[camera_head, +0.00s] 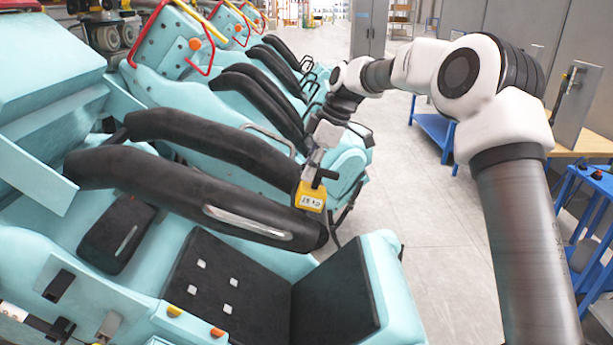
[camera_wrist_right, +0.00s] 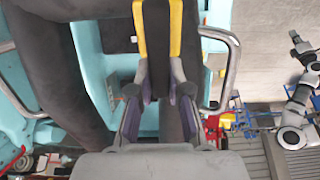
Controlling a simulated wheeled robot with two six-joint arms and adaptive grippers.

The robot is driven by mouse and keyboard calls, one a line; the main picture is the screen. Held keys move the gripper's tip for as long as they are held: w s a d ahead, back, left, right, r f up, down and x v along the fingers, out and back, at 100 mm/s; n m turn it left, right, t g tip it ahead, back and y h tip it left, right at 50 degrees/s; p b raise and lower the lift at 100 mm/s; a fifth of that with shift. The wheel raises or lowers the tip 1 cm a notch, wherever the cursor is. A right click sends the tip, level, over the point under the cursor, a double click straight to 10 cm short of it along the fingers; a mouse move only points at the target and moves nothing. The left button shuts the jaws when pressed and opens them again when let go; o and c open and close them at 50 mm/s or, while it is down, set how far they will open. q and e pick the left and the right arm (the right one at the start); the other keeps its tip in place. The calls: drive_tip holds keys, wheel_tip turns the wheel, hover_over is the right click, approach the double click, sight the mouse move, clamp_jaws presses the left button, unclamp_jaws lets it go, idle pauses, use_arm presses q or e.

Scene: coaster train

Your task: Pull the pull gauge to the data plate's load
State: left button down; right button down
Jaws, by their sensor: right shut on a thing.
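The yellow pull gauge (camera_head: 311,195) is at the outer end of the nearest black padded lap bar (camera_head: 190,193). Its light display carries digits too small for me to read surely. My right gripper (camera_head: 318,168) is shut on the gauge from above. In the right wrist view the fingers (camera_wrist_right: 160,82) close around a black part of the gauge, with its yellow frame (camera_wrist_right: 141,28) beyond them. How the gauge meets the bar is hidden. I cannot make out a data plate. My left gripper is not in view.
The lap bar has a silver grab handle (camera_head: 262,224). Below it is a black seat (camera_head: 222,281) in the turquoise car. More cars with black bars (camera_head: 258,97) stand behind. Blue carts (camera_head: 434,128) stand at the right; the grey floor (camera_head: 432,230) between is clear.

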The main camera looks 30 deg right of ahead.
drive_tip(key=shift+v, duration=0.85)
drive_tip(key=shift+w+a, duration=0.1)
drive_tip(key=shift+w, duration=0.1)
drive_tip(key=c, duration=1.1)
unclamp_jaws()
drive_tip(key=shift+r, duration=0.1)
drive_tip(key=shift+s, duration=0.25)
drive_tip(key=shift+d+r, duration=0.25)
drive_tip(key=v, duration=1.1)
drive_tip(key=shift+s+d+r, duration=0.1)
drive_tip(key=shift+s, duration=0.05)
